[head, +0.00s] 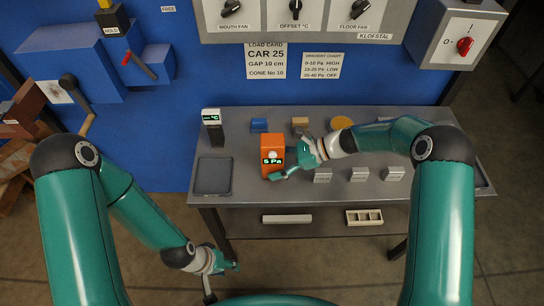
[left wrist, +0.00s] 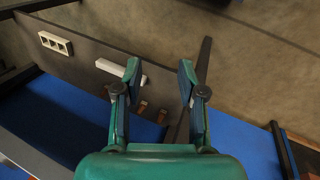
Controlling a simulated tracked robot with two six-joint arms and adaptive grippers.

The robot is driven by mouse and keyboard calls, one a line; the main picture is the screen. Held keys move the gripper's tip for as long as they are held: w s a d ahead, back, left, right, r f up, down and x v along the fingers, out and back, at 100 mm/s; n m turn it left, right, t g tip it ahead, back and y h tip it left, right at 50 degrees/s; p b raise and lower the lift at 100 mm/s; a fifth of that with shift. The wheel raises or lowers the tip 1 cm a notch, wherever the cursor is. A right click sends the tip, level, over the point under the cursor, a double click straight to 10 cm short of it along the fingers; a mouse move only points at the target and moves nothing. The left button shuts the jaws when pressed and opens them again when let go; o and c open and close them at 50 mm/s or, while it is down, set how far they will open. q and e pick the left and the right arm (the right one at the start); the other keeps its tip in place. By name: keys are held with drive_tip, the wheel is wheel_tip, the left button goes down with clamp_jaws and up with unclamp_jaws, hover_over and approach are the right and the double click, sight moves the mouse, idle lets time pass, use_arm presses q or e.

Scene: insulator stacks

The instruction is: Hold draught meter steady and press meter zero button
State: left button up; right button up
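The draught meter is an orange box (head: 272,141) standing upright on the grey bench, its green display reading 5 Pa. A pale round spot, perhaps the zero button (head: 272,154), shows just above the display. My right gripper (head: 283,162) is at the meter's right side. One teal finger reaches along the meter's lower front edge; the other is largely hidden, so I cannot tell if they clamp it. My left gripper (head: 231,267) hangs low in front of the bench, away from the meter. In the left wrist view it (left wrist: 159,68) is open and empty.
The grey bench (head: 235,170) also carries a dark tray (head: 213,176), a °C meter (head: 212,125), blue and tan blocks, a yellow disc (head: 341,122) and several pale blocks. A white bar (head: 287,219) and compartment tray (head: 364,217) lie on the lower shelf. A blue panel stands behind.

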use_arm(q)
drive_tip(key=shift+c, duration=0.2)
use_arm(e)
drive_tip(key=c, duration=0.6)
use_arm(q)
clamp_jaws()
idle(0.6)
